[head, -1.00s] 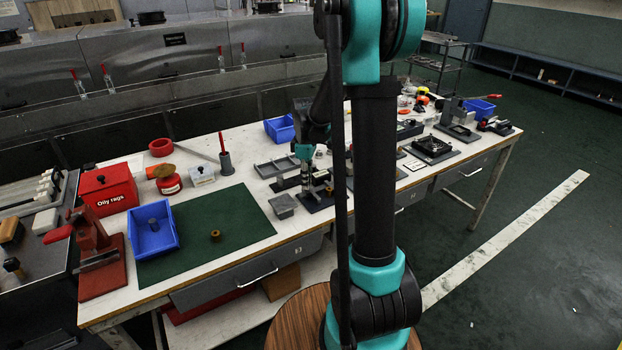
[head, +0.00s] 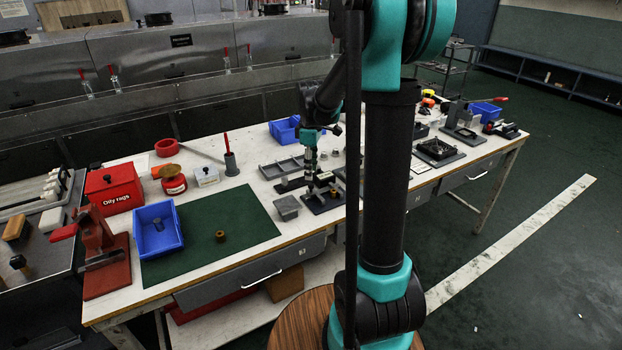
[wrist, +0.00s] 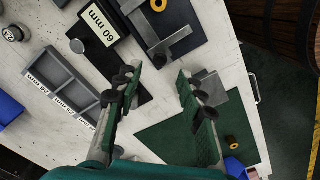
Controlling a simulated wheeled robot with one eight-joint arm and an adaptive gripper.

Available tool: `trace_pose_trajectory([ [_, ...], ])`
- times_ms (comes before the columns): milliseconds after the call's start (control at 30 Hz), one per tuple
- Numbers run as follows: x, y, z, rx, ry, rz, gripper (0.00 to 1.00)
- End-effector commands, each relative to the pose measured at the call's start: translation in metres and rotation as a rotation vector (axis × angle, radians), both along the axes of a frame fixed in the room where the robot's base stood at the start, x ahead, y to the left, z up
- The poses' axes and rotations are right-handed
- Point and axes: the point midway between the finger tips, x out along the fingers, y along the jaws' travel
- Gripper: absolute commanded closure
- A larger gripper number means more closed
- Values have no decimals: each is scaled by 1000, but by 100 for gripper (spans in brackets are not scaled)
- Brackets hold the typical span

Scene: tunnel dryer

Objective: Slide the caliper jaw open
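In the wrist view, a grey metal piece with projecting arms (wrist: 172,42), which looks like the caliper, lies on a dark plate beyond my fingertips. I cannot tell how wide its jaw gap is. A yellow ring (wrist: 158,5) lies at its far end. A block labelled "60 mm" (wrist: 97,22) stands left of it on another dark plate. My gripper (wrist: 158,80) is open and empty, its fingers spread above the table, apart from the grey piece. In the head view my gripper (head: 311,160) hangs over the middle of the bench, its fingers hard to make out.
A grey compartment tray (head: 283,167), a small grey block (head: 287,208) and a green mat (head: 190,262) with a brass ring (head: 220,236) are nearby. A blue bin (head: 176,215) sits at the mat's left. More fixtures stand at the bench's right.

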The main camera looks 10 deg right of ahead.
Motion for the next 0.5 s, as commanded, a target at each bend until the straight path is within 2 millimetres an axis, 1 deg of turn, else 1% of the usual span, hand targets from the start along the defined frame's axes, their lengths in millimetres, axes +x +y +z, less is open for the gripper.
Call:
trace_pose_trajectory([
  [33,-1,0,11,0,0,0,61],
  [200,-1,0,41,0,0,0,61],
  [333,0,0,56,0,0,0,61],
  [500,0,0,65,0,0,0,61],
])
